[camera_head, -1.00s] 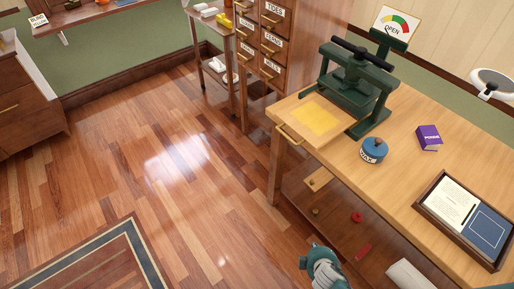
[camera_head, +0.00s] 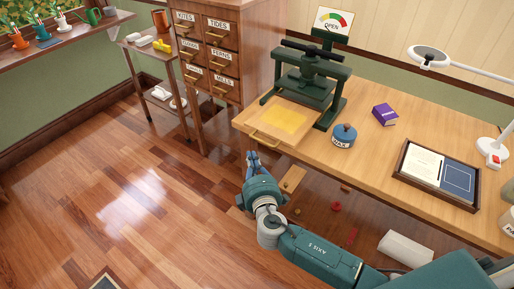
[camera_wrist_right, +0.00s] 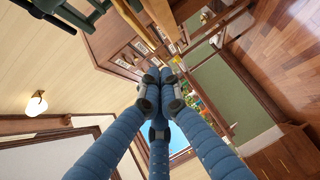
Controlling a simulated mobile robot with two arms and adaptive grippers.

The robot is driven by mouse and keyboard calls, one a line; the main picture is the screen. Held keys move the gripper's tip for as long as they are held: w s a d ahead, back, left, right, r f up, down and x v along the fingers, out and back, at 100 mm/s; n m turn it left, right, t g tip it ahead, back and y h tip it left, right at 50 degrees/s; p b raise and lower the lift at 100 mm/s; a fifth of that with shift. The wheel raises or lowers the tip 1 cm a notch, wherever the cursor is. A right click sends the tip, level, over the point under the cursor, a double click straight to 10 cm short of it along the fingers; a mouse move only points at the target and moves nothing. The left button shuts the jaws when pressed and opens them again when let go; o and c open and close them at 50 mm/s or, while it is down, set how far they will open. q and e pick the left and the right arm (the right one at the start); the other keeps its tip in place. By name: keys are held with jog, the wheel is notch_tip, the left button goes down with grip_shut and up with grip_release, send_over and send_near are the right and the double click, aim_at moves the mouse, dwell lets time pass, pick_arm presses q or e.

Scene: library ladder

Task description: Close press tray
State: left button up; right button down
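The press tray (camera_head: 268,117) is a pale wooden board with a yellow square on it, pulled out from the dark green press (camera_head: 310,84) toward the table's left front edge. Its brass handle (camera_head: 264,142) is on the front edge. A gauge sign (camera_head: 334,20) behind the press reads OPEN. My right gripper (camera_head: 252,156) is below and just left of the handle, apart from it in the picture. In the wrist view its blue fingers (camera_wrist_right: 160,76) come together at the tips with nothing seen between them. My left gripper is out of view.
A drawer cabinet (camera_head: 212,48) stands left of the press. The lower shelf holds small items.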

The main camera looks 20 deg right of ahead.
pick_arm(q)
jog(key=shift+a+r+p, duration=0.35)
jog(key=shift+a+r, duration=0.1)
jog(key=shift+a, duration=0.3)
pick_arm(e)
jog(key=shift+w+d+f, duration=0.2)
jog(key=shift+w+d, duration=0.35)
jog(key=shift+w, duration=0.2)
jog(key=shift+w+d+f, duration=0.2)
jog(key=shift+w+d, duration=0.35)
jog(key=shift+w, duration=0.25)
jog(key=shift+w+d+f, duration=0.2)
jog(key=shift+w+d, duration=0.35)
jog(key=shift+w, duration=0.2)
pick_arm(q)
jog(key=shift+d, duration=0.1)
